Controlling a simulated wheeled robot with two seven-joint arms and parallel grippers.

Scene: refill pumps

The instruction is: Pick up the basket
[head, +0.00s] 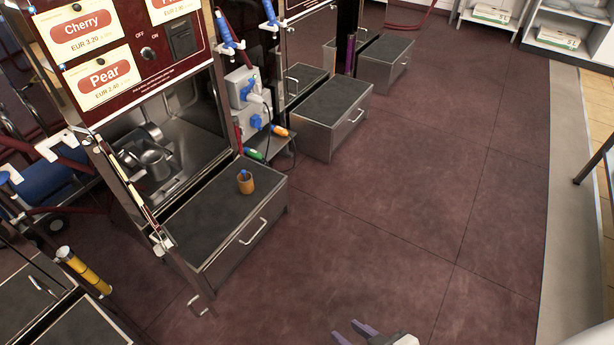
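I cannot make out a basket anywhere in the head view. My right gripper (352,333) shows at the bottom edge, right of centre, over the dark red floor. Its two dark fingers are apart with nothing seen between them, and part of it is cut off by the frame edge. My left gripper is not in view.
Refill pump stations with a red price panel (130,85) stand at the left. Shelves (567,40) stand at the far right. The floor (400,200) between is clear.

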